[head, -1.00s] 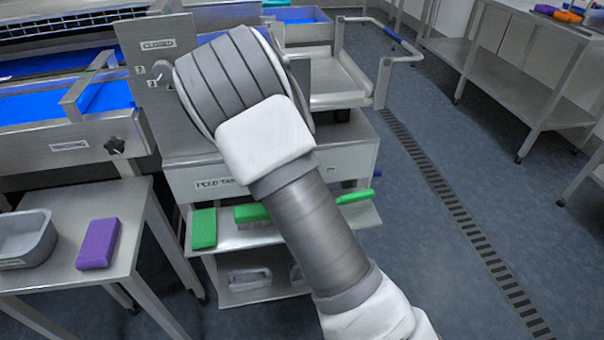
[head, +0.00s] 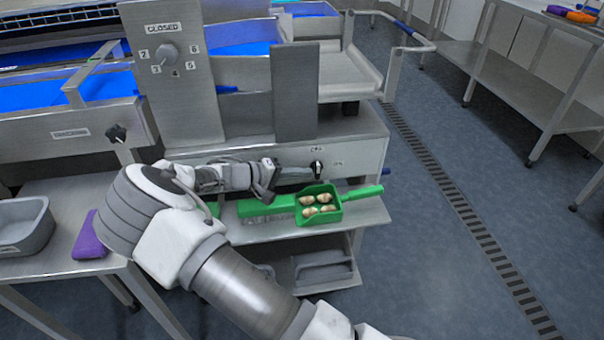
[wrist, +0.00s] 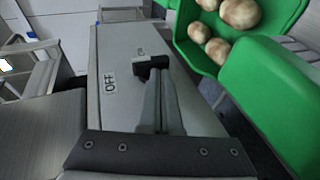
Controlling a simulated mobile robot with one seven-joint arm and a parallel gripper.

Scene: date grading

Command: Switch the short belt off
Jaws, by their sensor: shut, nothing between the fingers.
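The short belt's switch is a small black knob (head: 317,169) on the grey front panel (head: 360,154). It also shows in the wrist view (wrist: 152,63). An OFF label (wrist: 110,83) is beside it; in the head view a second label is to its right. Which label the knob points at is hard to tell. My gripper (head: 300,172) is shut and empty, reaching along the panel from the left. In the wrist view its fingertips (wrist: 155,78) are right at the knob and overlap it; contact is not clear.
A green scoop (head: 333,214) with several brown lumps (head: 318,205) lies on the shelf just below the switch, close to my gripper. A numbered dial (head: 170,51) is on an upright plate. A purple block (head: 88,240) and grey tub (head: 24,228) are left.

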